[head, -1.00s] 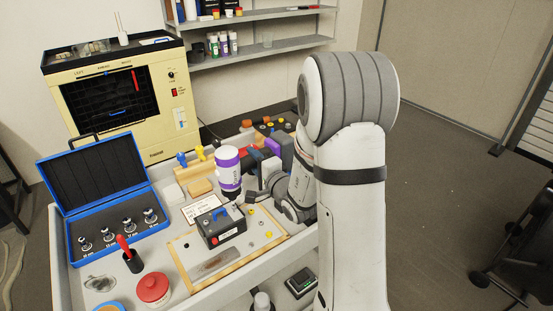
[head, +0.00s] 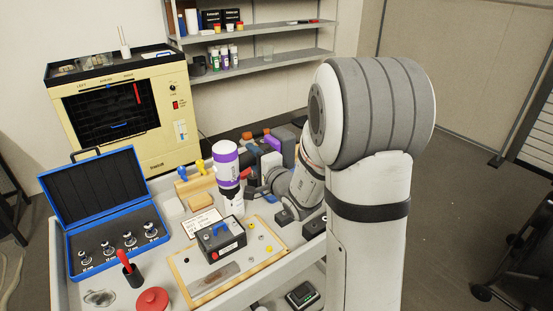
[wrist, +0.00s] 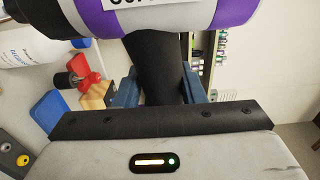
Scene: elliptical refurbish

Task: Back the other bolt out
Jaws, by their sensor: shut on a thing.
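My gripper (wrist: 160,88) is shut on the black neck of a power driver (wrist: 165,20) with a purple and grey barrel. A dark grey battery-like box (head: 228,249) with a blue clip and a red spot lies on a wood-edged board (head: 195,290), below and apart from the driver. Small round fittings (head: 250,226) dot the board to its right. The bolts cannot be told apart clearly at this size, and the driver's tip is hidden.
An open blue case (head: 95,200) with several sockets stands at the left. A red-handled tool (head: 130,268) and a red lid (head: 152,300) are at the front. Coloured clamps (head: 190,178) and a cream oven (head: 125,110) stand behind. My arm fills the right side.

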